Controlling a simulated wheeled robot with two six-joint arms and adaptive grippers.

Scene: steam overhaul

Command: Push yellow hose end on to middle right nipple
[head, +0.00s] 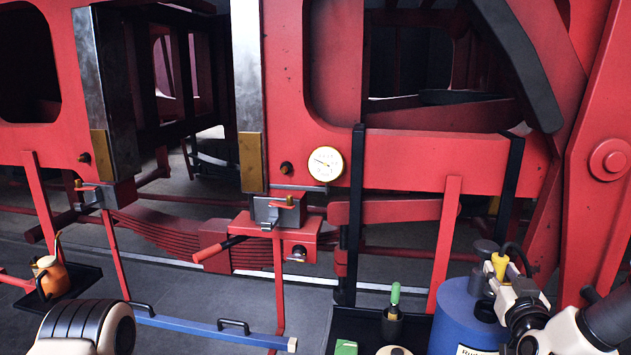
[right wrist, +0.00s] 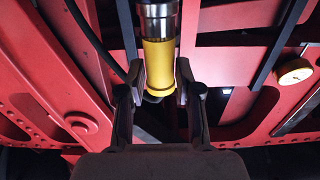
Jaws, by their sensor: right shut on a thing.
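The yellow hose end (head: 500,266) is at the lower right of the head view, above the blue cylinder. My right gripper (head: 508,283) is shut on it. In the right wrist view the yellow hose end (right wrist: 158,68) stands between both fingers, with a metal collar (right wrist: 157,25) directly beyond it. I cannot tell whether the two are joined or only in line. A black hose (head: 518,254) curves beside the gripper. I cannot make out which fitting is the middle right nipple. My left gripper is out of view; only part of my left arm shows at the lower left.
The blue cylinder (head: 455,325) stands close under the right gripper. A dark tray with a green-handled tool (head: 395,294) is left of it. The red locomotive frame (head: 400,160) with a round gauge (head: 325,163) fills the back. A blue bar (head: 195,326) crosses the lower left.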

